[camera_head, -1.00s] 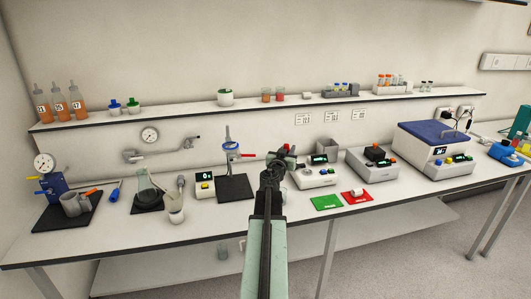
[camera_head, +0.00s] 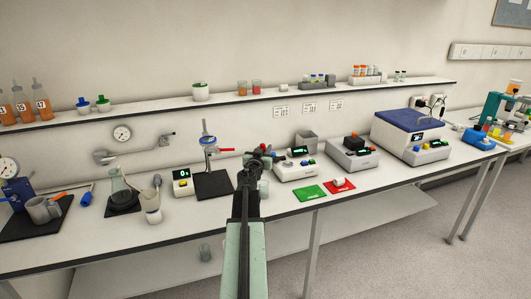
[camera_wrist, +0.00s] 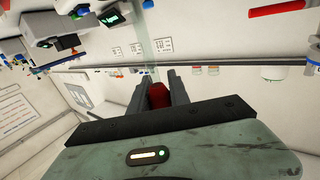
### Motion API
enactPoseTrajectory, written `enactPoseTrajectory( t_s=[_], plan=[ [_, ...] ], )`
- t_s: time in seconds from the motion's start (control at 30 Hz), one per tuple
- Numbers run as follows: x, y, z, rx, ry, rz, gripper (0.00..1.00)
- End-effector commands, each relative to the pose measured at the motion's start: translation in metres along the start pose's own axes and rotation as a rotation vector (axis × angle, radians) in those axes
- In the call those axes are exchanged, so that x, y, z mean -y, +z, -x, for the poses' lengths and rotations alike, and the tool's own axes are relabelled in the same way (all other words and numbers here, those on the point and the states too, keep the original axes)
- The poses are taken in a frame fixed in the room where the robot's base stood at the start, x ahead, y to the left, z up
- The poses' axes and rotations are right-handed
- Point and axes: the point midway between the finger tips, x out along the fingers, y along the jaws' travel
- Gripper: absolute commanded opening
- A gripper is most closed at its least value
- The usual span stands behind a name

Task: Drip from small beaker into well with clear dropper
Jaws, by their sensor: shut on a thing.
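My gripper (camera_head: 258,158) is raised in front of the bench, between the clamp stand and a grey instrument. In the wrist view its fingers (camera_wrist: 160,92) are shut on the red bulb (camera_wrist: 158,97) of the dropper. The dropper's clear tube (camera_wrist: 148,48) extends away from the fingers. Two small beakers with liquid, one orange (camera_head: 243,88) and one red (camera_head: 257,87), stand on the upper shelf; I cannot tell whether either is the task's beaker. The well is too small to make out.
A clamp stand (camera_head: 209,150) on a black base is left of my gripper. Green (camera_head: 309,193) and red (camera_head: 339,186) mats lie at the bench front. A large blue-lidded instrument (camera_head: 412,135) stands right, and a teal device (camera_head: 494,108) with coloured items is at the far right.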

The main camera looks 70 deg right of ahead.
Motion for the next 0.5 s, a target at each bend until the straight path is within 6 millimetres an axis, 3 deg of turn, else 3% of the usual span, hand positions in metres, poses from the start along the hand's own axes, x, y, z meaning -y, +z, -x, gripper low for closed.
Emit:
enactPoseTrajectory(
  t_s=[0.5],
  plan=[
    [-0.001,0.051,0.000,0.000,0.001,0.000,0.08]
  ],
)
